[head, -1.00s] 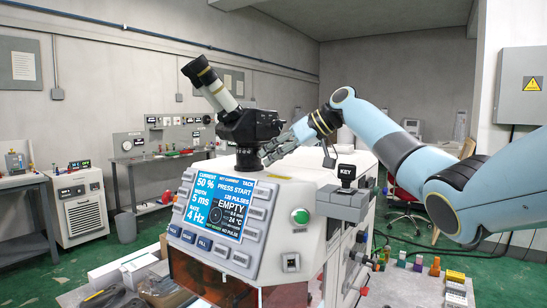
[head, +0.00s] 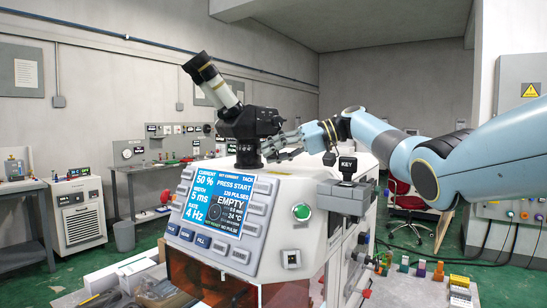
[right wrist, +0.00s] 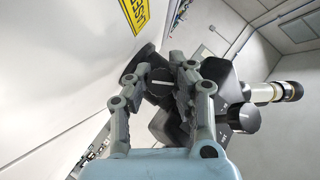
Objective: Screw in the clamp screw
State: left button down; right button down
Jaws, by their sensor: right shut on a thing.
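In the head view my right gripper (head: 274,147) is at the lower right side of the black microscope head (head: 251,123), just above the machine's top, and hides the screw. The microscope also shows in the right wrist view (right wrist: 250,92). How deep the screw sits cannot be told. My left gripper is not in view.
Microscope eyepieces (head: 212,80) rise at upper left. A red chair (head: 405,198) stands behind at right.

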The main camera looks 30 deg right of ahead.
jog(key=shift+f, duration=0.1)
dwell(0.3)
jog(key=c, duration=1.4)
grip_release()
jog(key=shift+o, duration=0.2)
jog(key=shift+s, duration=0.1)
jog(key=shift+d, duration=0.1)
jog(key=v, duration=1.2)
jog(key=shift+o, duration=0.4)
